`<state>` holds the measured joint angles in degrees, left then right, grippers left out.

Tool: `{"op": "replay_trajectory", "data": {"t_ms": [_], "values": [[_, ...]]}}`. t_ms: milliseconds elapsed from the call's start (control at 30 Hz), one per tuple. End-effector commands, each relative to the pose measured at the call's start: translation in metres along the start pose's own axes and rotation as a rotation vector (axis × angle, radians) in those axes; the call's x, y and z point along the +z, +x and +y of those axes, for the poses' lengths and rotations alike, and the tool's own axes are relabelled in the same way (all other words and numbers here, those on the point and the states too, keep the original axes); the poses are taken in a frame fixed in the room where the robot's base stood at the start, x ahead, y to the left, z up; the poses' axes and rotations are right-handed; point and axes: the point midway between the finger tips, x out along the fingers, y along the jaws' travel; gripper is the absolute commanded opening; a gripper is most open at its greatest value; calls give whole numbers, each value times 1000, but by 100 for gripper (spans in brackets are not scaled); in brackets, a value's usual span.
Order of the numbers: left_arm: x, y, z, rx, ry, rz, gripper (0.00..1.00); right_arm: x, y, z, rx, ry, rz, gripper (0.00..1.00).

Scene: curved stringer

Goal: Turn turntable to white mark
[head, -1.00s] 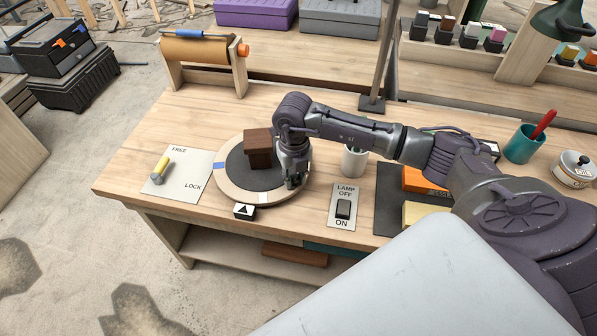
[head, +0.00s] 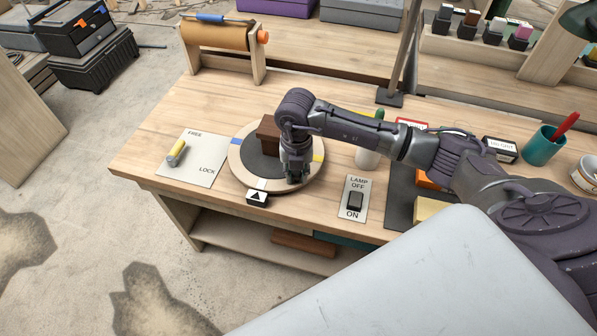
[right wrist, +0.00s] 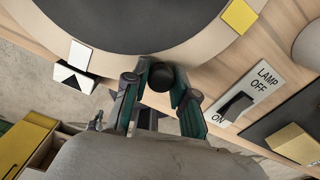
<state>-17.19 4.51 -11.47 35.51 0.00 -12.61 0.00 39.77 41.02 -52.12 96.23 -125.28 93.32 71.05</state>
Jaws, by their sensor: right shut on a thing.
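The round turntable (head: 240,175) has a pale wooden rim and a dark grey centre. The pointer also shows in the head view (head: 257,198). A yellow mark (head: 318,157) is on the rim's right side and a blue mark (head: 236,142) at its far left. My right gripper (head: 294,180) is shut on a black upright knob (right wrist: 162,82) at the near-right rim. My left gripper is not in view.
A brown block (head: 268,132) stands on the turntable. A FREE/LOCK plate (head: 205,172) with a yellow-tipped lever (head: 176,152) lies left. A lamp switch plate (head: 353,198) and a white cup (head: 367,158) are right. The bench (head: 190,105) is clear behind the FREE/LOCK plate.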

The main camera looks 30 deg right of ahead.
Motion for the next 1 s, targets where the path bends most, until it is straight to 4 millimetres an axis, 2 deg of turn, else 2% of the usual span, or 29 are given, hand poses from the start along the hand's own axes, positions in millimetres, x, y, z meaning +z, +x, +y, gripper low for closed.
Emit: {"op": "replay_trajectory", "data": {"t_ms": [400,433,567,867,1000], "values": [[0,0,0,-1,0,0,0,1,-2,1,3,3,-4,0],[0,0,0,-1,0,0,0,1,-2,1,3,3,-4,31],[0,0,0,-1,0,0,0,1,-1,1,2,2,-3,51],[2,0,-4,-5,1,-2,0,0,-2,0,1,2,-1,51],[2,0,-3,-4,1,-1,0,1,-14,0,1,2,-3,51]]}}
